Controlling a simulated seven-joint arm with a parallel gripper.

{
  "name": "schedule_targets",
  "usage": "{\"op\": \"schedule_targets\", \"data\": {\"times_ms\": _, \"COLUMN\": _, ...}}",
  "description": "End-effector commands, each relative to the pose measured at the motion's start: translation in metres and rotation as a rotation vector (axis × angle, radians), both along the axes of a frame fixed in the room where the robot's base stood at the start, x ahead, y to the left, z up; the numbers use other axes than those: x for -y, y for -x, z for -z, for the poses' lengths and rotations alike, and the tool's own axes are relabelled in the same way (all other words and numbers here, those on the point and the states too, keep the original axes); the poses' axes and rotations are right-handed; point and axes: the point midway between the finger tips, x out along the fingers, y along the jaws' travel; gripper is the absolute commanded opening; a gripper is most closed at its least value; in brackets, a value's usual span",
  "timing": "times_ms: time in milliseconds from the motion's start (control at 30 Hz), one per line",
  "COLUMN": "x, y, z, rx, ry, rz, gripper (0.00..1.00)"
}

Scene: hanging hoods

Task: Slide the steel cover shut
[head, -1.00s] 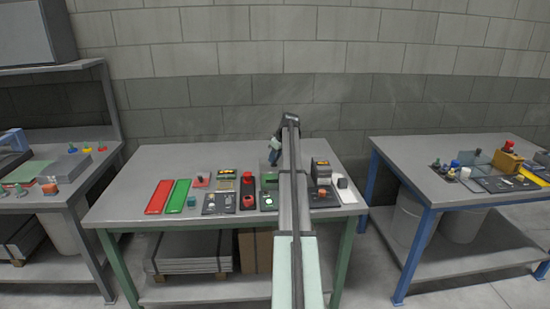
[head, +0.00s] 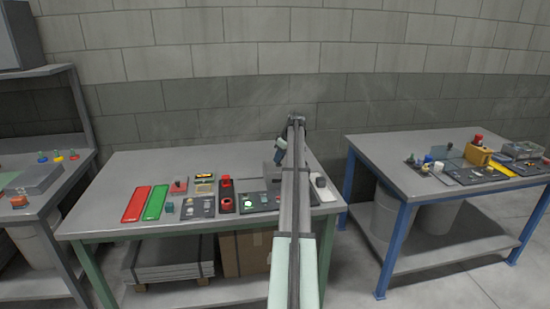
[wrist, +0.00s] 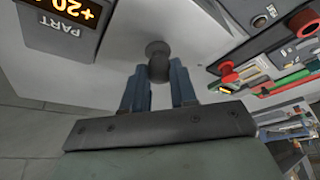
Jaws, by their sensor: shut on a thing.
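The steel cover (wrist: 215,45) is a pale grey sheet surface filling the upper middle of the wrist view. A dark round knob (wrist: 157,50) stands on it. My gripper (wrist: 158,78) is shut on this knob, one blue-grey finger at each side. In the head view the cover (head: 269,168) shows as a small grey shape on the middle table, left of my arm. My gripper (head: 280,150) is just above it there. My arm hides the cover's right part, so I cannot tell how far it reaches.
Left of the cover on the table (head: 140,170) are a red button (head: 225,184), several panels, a green tray (head: 155,203) and a red tray (head: 136,204).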

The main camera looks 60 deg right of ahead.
Motion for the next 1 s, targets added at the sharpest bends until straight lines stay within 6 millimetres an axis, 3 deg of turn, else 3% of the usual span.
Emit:
{"op": "schedule_targets", "data": {"times_ms": 167, "x": 0.005, "y": 0.004, "z": 0.000, "rx": -0.004, "ry": 0.008, "rz": 0.008, "gripper": 0.00}}
{"op": "schedule_targets", "data": {"times_ms": 200, "x": 0.005, "y": 0.004, "z": 0.000, "rx": -0.004, "ry": 0.008, "rz": 0.008, "gripper": 0.31}}
{"op": "schedule_targets", "data": {"times_ms": 433, "x": 0.004, "y": 0.003, "z": 0.000, "rx": -0.003, "ry": 0.006, "rz": 0.006, "gripper": 0.53}}
{"op": "schedule_targets", "data": {"times_ms": 767, "x": 0.003, "y": 0.004, "z": -0.004, "rx": -0.002, "ry": 0.005, "rz": 0.004, "gripper": 0.53}}
{"op": "schedule_targets", "data": {"times_ms": 1000, "x": 0.003, "y": 0.016, "z": -0.034, "rx": -0.001, "ry": 0.006, "rz": 0.006, "gripper": 0.53}}
